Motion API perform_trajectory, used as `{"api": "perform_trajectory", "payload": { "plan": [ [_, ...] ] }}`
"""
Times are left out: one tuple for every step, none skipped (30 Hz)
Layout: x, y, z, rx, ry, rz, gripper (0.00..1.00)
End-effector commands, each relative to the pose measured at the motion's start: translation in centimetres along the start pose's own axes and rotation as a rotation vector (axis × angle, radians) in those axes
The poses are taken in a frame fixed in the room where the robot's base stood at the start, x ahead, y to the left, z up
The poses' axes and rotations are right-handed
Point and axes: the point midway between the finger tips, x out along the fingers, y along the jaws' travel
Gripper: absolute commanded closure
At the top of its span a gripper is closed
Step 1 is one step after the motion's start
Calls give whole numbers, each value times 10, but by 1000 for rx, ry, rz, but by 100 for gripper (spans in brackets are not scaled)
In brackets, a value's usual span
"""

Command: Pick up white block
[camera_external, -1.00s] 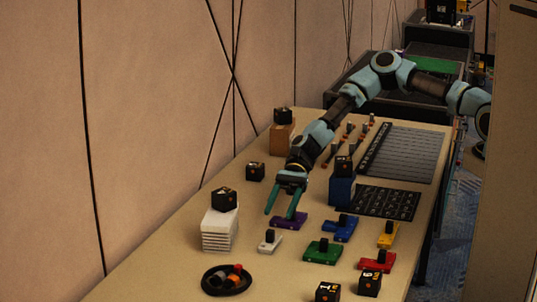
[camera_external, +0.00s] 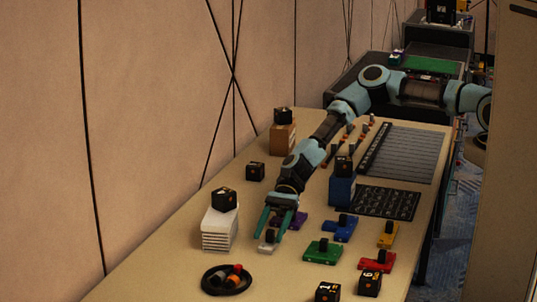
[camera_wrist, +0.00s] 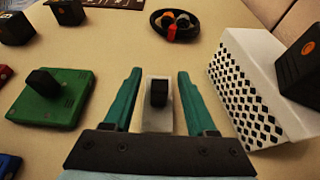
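The white block (camera_wrist: 158,117) is a small pale piece with a black knob on top. In the wrist view it lies between the two teal fingers of my gripper (camera_wrist: 158,100), with a gap on each side. My gripper is open. In the external view my gripper (camera_external: 273,228) reaches down over the white block (camera_external: 266,247), whose upper part is largely hidden by the fingers. I cannot tell the exact height of the fingertips above the table.
A white stack with a black cube (camera_external: 224,199) on it stands left of my gripper. A purple block (camera_external: 298,219) is close on the right, and a green block (camera_external: 322,252) farther right. A black round dish (camera_external: 226,280) holds small parts.

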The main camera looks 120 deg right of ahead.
Motion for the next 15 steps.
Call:
{"api": "perform_trajectory", "payload": {
  "plan": [
    [0, 0, 0, 0, 0, 0, 50],
    [0, 0, 0, 0, 0, 0, 53],
    [0, 0, 0, 0, 0, 0, 58],
    [0, 0, 0, 0, 0, 0, 61],
    [0, 0, 0, 0, 0, 0, 65],
    [0, 0, 0, 0, 0, 0, 69],
    [0, 0, 0, 0, 0, 0, 73],
    [0, 0, 0, 0, 0, 0, 76],
    [0, 0, 0, 0, 0, 0, 80],
    [0, 0, 0, 0, 0, 0, 84],
    [0, 0, 0, 0, 0, 0, 87],
    [0, 0, 0, 0, 0, 0, 92],
    [0, 0, 0, 0, 0, 0, 95],
    [0, 0, 0, 0, 0, 0, 98],
    [0, 0, 0, 0, 0, 0, 100]
  ]
}}
